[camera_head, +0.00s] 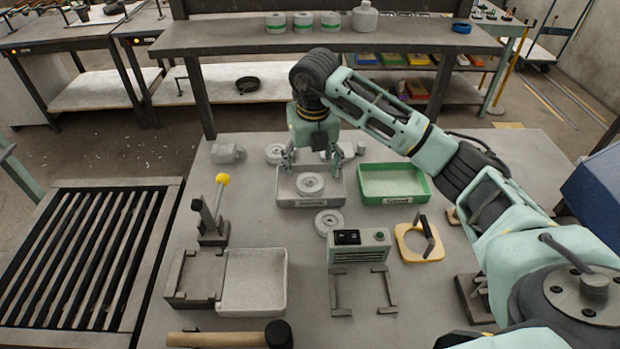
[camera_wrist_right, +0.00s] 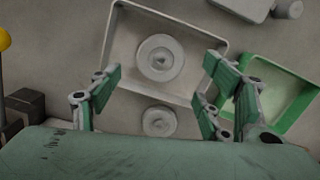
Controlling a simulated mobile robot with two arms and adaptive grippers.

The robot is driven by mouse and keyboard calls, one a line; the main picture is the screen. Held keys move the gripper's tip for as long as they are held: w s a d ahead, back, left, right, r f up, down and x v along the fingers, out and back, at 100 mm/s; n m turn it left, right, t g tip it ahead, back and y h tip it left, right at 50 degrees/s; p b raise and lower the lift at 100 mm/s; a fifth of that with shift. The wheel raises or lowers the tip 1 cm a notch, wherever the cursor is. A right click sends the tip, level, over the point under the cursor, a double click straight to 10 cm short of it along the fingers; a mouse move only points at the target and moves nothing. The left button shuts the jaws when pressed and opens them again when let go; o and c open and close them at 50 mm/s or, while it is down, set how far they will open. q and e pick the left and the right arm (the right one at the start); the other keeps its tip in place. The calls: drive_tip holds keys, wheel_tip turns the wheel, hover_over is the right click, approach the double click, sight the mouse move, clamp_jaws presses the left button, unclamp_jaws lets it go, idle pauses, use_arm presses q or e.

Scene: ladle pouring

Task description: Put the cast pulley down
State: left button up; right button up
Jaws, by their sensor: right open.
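A grey cast pulley (camera_head: 310,184) lies in the grey labelled tray (camera_head: 284,199) at the middle of the bench. It also shows in the right wrist view (camera_wrist_right: 160,58), flat inside the tray. My right gripper (camera_head: 314,168) is over this tray with its jaws spread wide and nothing between them; the fingers show at either side in the right wrist view (camera_wrist_right: 158,85). A second pulley (camera_head: 328,222) lies on the bench just in front of the tray, and a third (camera_head: 275,153) lies behind it. My left gripper is not in view.
A green labelled tray (camera_head: 394,184) stands right of the grey one and looks empty. A lever press with a yellow knob (camera_head: 222,178), a grey device (camera_head: 359,246), a yellow-framed tool (camera_head: 419,242) and a mallet (camera_head: 230,339) stand or lie nearby. A slatted grate (camera_head: 85,255) is at left.

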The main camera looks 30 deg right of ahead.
sight(311, 187)
wheel_tip(311, 187, up, 6)
drive_tip(key=shift+s+b, duration=0.35)
drive_tip(key=shift+b, duration=0.05)
drive_tip(key=shift+a, duration=0.1)
